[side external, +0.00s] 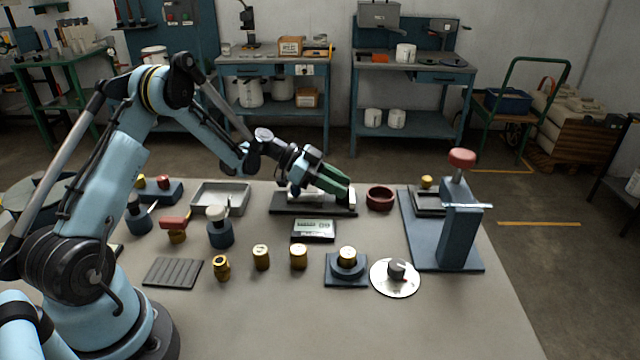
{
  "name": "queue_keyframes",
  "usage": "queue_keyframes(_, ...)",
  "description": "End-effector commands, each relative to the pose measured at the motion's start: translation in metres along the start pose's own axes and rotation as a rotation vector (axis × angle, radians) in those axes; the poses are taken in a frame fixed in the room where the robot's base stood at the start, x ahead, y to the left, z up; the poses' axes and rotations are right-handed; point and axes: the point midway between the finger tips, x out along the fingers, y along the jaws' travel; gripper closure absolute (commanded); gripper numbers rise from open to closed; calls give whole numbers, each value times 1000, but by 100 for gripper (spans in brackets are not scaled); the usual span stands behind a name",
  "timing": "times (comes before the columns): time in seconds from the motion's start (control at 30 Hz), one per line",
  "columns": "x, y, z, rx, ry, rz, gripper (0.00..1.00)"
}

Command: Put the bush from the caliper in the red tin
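The caliper (285,209) is a dark bench base with metallic parts on it, behind the middle of the table. A small unit with a digital display (314,228) stands just in front of it. My gripper (345,194), with green fingers, reaches down over the right part of the caliper. Its fingers overlap in this view, so I cannot tell whether they are apart or closed. No bush shows at the caliper; the fingers cover part of it. The red tin (381,199) is a low, round, dark red dish just right of the caliper, apart from my gripper.
Several brass bushes (261,258) stand in front, one on a blue square stand (346,278). A silver disc with a knob (395,284) lies beside it. A blue press with a red knob (461,225) stands at right. A grey tray (220,194) is at left. The front table is clear.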

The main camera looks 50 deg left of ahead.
Motion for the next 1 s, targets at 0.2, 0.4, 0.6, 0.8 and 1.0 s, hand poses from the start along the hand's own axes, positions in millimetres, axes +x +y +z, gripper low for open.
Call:
queue_keyframes(0.2,0,0,0,0,0,1,42)
queue_keyframes(0.4,0,0,0,0,0,0,42)
queue_keyframes(0.6,-11,0,3,-2,0,-2,42)
queue_keyframes(0.8,-51,3,-2,-3,0,-2,42)
queue_keyframes(1.0,-90,3,-2,-3,0,-3,42)
